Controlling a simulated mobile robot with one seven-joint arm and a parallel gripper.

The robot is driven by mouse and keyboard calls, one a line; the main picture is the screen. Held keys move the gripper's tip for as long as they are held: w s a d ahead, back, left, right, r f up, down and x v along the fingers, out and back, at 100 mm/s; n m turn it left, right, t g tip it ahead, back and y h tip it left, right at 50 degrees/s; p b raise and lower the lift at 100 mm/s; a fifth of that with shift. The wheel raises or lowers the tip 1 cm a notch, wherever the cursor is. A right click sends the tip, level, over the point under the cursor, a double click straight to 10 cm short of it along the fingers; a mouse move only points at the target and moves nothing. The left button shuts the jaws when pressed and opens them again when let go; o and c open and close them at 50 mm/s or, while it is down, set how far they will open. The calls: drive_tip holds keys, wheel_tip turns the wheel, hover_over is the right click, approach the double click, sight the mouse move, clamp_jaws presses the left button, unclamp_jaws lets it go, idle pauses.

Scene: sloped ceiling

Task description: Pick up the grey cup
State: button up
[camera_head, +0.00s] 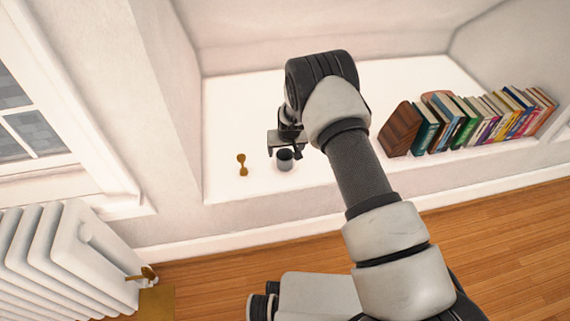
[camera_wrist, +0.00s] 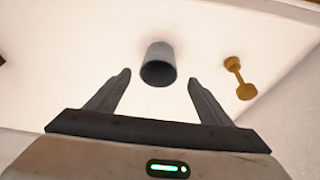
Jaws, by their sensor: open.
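The grey cup (camera_head: 285,161) stands upright on the white ledge (camera_head: 225,120), near its front edge. In the wrist view the grey cup (camera_wrist: 158,64) is just beyond the fingertips, roughly centred between the two fingers. My gripper (camera_wrist: 160,80) is open and empty, with no finger seen touching the cup. In the head view my gripper (camera_head: 290,145) is at the cup, and its fingers are partly hidden by the wrist and arm.
A small gold dumbbell-shaped object (camera_head: 242,165) stands left of the cup; the wrist view shows it at right (camera_wrist: 240,78). A row of books (camera_head: 470,120) with a brown wooden holder (camera_head: 401,129) fills the ledge's right side. A white radiator (camera_head: 60,255) is lower left.

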sight(285, 155)
drive_tip(key=shift+b+x, duration=0.95)
drive_tip(key=shift+x, duration=1.8)
drive_tip(key=shift+w+d, duration=0.1)
drive_tip(key=shift+w, duration=0.05)
drive_tip(key=shift+c, duration=0.3)
drive_tip(key=shift+r, duration=0.1)
drive_tip(key=c, duration=1.1)
